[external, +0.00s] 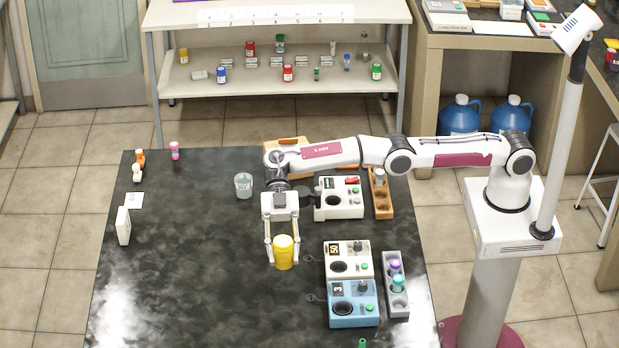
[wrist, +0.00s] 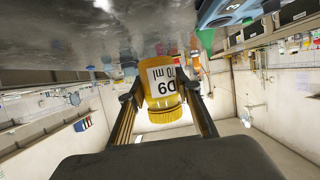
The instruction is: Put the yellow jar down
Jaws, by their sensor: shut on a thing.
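The yellow jar (external: 284,252) is between the fingers of my gripper (external: 283,245), over the middle of the dark bench top in the external view. My gripper points down and is shut on the jar. In the wrist view the jar (wrist: 168,92) appears upside down, with a white label reading "D9" and "70 ml" and its ribbed yellow lid nearest the camera. The fingers (wrist: 168,105) press on its two sides. The bench surface (wrist: 90,35) shows at the top of the wrist view. I cannot tell whether the jar's base touches the bench.
To the right stand a white device (external: 349,258), a blue device (external: 353,304) and a grey rack (external: 396,288) with vials. A glass beaker (external: 243,186) stands behind the jar. Another white device (external: 340,199) is near an orange rack (external: 381,198). The bench left of the jar is clear.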

